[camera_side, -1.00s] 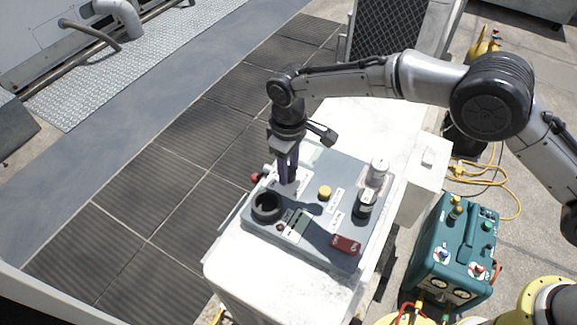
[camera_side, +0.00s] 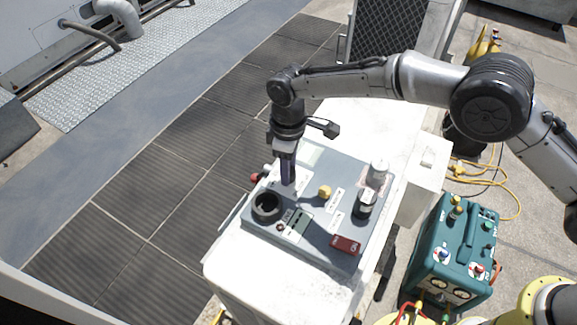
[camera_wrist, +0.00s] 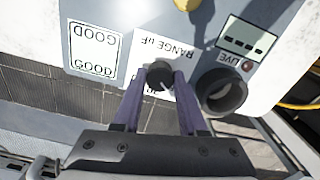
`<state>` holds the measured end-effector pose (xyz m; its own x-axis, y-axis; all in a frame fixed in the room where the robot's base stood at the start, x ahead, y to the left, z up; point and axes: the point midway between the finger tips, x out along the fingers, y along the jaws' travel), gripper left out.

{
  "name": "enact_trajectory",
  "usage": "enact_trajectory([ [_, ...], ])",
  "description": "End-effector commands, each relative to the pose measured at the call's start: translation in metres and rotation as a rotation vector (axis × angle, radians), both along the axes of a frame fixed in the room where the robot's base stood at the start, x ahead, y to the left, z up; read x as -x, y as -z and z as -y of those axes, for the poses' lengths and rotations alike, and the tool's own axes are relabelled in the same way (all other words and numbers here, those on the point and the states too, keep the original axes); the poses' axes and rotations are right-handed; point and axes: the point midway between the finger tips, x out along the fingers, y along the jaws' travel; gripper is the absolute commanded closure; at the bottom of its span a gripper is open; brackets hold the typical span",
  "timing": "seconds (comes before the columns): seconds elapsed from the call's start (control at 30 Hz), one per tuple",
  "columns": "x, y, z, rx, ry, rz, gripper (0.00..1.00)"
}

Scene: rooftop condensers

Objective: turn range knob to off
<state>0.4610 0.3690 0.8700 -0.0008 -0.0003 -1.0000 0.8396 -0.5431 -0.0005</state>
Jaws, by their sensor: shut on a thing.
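The range knob (camera_wrist: 160,76) is a small dark round knob on a white label marked "RANGE uF" in the wrist view. My gripper (camera_wrist: 158,84) has its two purple-grey fingers on either side of the knob, shut on it. Part of the label's lettering is hidden behind the fingers, so the knob's setting cannot be read. In the side view my gripper (camera_side: 288,182) points straight down at the grey panel (camera_side: 322,238), and its fingers hide the knob there.
A black ring-shaped socket (camera_side: 266,206) sits close to my gripper. A teal unit (camera_side: 455,245) stands to the right.

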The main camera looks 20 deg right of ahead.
Motion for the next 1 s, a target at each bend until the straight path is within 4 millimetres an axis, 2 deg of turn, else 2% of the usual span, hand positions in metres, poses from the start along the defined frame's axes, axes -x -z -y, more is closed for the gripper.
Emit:
enact_trajectory([
  [0.03,-0.001,-0.002,-0.001,-0.003,-0.002,0.004,0.53],
  [0.17,-0.001,-0.002,-0.001,-0.002,-0.001,0.004,0.3],
  [0.47,0.0,-0.001,0.0,-0.001,0.0,0.002,0.28],
  [0.57,-0.001,-0.007,-0.001,-0.002,0.0,0.002,0.28],
  [0.77,-0.001,-0.038,-0.001,-0.004,0.0,0.005,0.28],
  [1.0,-0.001,-0.091,-0.001,-0.004,0.0,0.006,0.28],
])
